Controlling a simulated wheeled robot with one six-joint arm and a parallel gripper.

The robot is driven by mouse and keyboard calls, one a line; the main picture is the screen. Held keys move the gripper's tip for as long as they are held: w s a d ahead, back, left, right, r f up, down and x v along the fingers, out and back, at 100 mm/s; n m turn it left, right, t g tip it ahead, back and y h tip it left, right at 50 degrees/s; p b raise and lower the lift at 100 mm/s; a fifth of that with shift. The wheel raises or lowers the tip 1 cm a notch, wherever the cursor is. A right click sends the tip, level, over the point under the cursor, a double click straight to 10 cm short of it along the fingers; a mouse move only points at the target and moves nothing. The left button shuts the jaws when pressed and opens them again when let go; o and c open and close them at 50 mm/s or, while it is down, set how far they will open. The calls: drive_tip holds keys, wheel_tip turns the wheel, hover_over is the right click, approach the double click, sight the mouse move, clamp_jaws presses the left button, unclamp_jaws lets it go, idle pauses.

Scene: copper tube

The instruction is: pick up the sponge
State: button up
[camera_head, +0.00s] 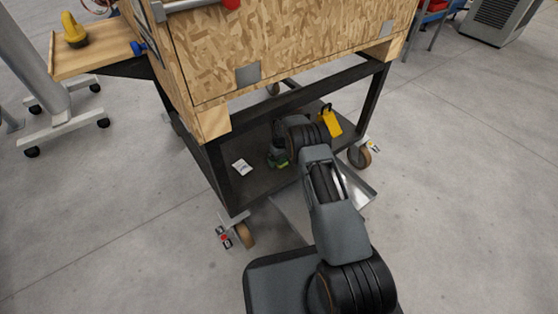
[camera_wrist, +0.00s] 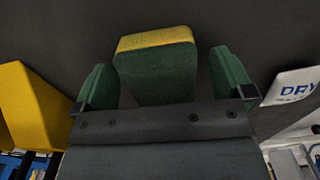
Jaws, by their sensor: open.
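The sponge (camera_wrist: 157,68) is a block with a yellow layer and a dark green layer. In the wrist view it stands between the two green fingers of my gripper (camera_wrist: 163,66), with a visible gap on each side. My gripper is open and not closed on it. In the head view my gripper (camera_head: 279,155) reaches low over the dark lower shelf of the cart (camera_head: 226,187). The sponge is a small yellow-green patch (camera_head: 283,164) there, mostly hidden by my gripper and arm.
A white packet marked DRY (camera_wrist: 294,84) lies on the shelf, also seen in the head view (camera_head: 242,166). A yellow object (camera_head: 330,120) stands behind my arm. The cart's dark legs and wooden crate (camera_head: 280,45) above limit room around the shelf.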

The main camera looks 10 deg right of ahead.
drive_tip(key=c, duration=1.1)
drive_tip(key=shift+o, duration=0.2)
drive_tip(key=shift+r, duration=0.1)
drive_tip(key=shift+r+p, duration=0.55)
wheel_tip(320, 180, up, 3)
drive_tip(key=shift+f+p, duration=0.15)
drive_tip(key=shift+p, duration=0.8)
drive_tip(key=s+r+p, duration=0.7)
drive_tip(key=s+r, duration=0.2)
drive_tip(key=s, duration=0.5)
drive_tip(key=shift+a, duration=0.1)
